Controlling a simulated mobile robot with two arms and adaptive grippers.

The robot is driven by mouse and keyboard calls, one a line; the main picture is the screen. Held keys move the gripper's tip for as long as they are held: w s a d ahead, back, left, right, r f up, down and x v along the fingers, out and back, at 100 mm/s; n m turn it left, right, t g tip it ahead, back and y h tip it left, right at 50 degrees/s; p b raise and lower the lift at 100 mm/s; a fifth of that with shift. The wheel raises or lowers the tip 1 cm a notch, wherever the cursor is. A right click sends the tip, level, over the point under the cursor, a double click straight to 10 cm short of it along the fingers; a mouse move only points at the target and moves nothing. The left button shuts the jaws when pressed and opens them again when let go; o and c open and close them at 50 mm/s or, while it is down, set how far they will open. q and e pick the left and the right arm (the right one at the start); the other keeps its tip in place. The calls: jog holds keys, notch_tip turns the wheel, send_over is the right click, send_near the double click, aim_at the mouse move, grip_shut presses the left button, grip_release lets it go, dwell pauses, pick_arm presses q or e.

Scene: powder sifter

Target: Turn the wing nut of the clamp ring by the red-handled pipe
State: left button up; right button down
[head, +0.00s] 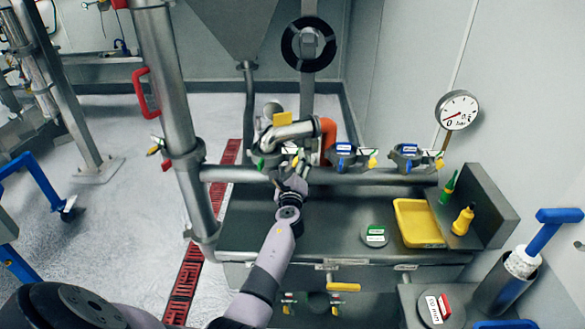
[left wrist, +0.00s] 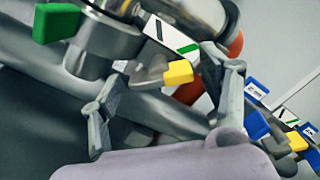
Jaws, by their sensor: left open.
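My left gripper (head: 290,184) is open at the clamp cluster at the back of the bench. In the left wrist view, its fingers (left wrist: 165,105) stand apart on either side of a grey wing nut with a yellow tip (left wrist: 178,73). I cannot tell whether they touch it. A green tip (left wrist: 57,22) shows at the upper left there. A metal elbow pipe (head: 290,133) rises above the gripper, with an orange-red part (head: 328,135) beside it. A large pipe (head: 170,75) with a red handle (head: 145,93) stands left of it. My right gripper is not in view.
More clamps with blue, yellow and green parts (head: 410,155) line the pipe to the right. A yellow tray (head: 418,222), two small bottles and a round labelled disc (head: 375,236) sit on the bench. A pressure gauge (head: 457,110) stands at the right.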

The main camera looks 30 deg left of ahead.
pick_arm(q)
jog(key=shift+c, duration=0.5)
jog(key=c, duration=1.1)
jog(key=shift+o, duration=0.2)
